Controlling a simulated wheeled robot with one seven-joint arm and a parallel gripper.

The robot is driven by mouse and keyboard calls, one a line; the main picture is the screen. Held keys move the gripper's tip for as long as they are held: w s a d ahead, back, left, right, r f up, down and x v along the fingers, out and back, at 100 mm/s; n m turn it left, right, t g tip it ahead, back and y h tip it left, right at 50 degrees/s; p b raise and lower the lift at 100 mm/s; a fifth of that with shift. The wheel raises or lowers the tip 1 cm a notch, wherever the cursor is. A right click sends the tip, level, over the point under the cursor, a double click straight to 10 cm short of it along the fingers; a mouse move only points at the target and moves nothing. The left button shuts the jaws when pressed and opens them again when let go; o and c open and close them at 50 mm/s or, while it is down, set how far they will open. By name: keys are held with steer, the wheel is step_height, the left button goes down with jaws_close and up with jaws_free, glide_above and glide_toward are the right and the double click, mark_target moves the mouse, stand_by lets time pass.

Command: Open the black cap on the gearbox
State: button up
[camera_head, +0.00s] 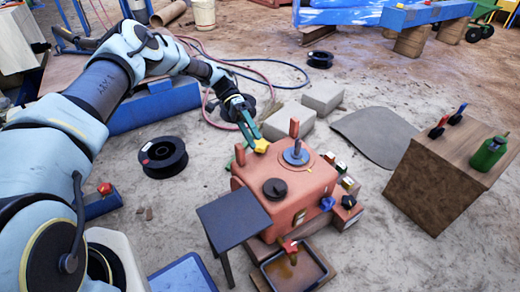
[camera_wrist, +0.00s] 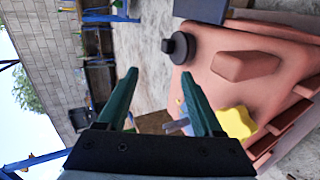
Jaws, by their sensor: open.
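The gearbox is a salmon-red box (camera_head: 250,178) in the middle of the head view; its casing (camera_wrist: 213,48) fills the right of the wrist view. The round black cap (camera_head: 275,189) sits on its top near the front left. A dark round knob-like part, apparently the cap, shows in the wrist view (camera_wrist: 178,47), beyond my fingertips. My gripper (camera_head: 249,142) is at the gearbox's back edge, apart from the cap. In the wrist view its two green fingers (camera_wrist: 159,75) are spread with nothing held between them. A yellow part (camera_wrist: 238,123) shows beside one finger.
A grey disc with a lever (camera_head: 295,157) and an upright red handle (camera_head: 294,127) rise from the gearbox top. A dark side table (camera_head: 233,217) stands at its front left. A tray (camera_head: 318,262) lies in front. A wooden crate (camera_head: 430,190) stands right, across open floor.

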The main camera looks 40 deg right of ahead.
steer(key=shift+v, duration=0.85)
